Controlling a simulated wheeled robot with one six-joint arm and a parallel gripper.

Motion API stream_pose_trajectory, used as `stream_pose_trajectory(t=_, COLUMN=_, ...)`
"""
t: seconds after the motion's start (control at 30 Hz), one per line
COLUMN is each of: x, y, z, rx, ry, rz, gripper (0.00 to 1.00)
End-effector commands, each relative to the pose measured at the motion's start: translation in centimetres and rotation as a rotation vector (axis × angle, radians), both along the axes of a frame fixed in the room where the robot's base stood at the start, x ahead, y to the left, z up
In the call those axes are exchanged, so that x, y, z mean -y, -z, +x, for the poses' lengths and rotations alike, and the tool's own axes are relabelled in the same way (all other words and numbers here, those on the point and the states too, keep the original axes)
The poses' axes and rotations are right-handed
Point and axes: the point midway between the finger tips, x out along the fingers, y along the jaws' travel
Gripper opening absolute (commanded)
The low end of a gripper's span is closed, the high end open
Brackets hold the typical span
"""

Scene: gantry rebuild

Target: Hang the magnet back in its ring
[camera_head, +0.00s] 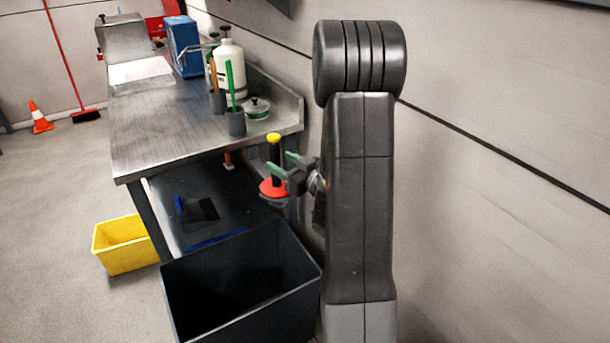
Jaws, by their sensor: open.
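The magnet (274,153) shows as an upright tool with a yellow knob on top, a black handle and a red disc at the bottom. It stands in front of the right end of the steel bench, above the dark bin. My gripper (281,162) is open, with green fingertips at the height of the black handle. The near finger covers part of the handle; I cannot tell whether either finger touches it. A dark rim shows just under the red disc. I cannot make out whether it is the ring or part of the magnet.
The steel bench (160,130) holds green-handled and orange-handled tools in cups, a white bottle (229,70) and a blue box (184,45). The black bin (205,327) stands below, beside a yellow bin (122,245). A wall runs along the right.

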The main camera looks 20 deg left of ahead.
Motion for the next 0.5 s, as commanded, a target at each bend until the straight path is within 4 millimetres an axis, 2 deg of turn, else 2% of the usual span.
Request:
stream_pose_trajectory(t=0.03, x=1.2, y=0.1, z=-0.3, rx=-0.001, ry=0.006, rz=0.000, gripper=0.51)
stream_pose_trajectory(t=0.2, x=4.4, y=0.1, z=-1.8, rx=-0.001, ry=0.006, rz=0.000, gripper=0.51)
stream_pose_trajectory(t=0.5, x=8.3, y=0.0, z=-3.6, rx=0.000, ry=0.004, rz=0.000, gripper=0.51)
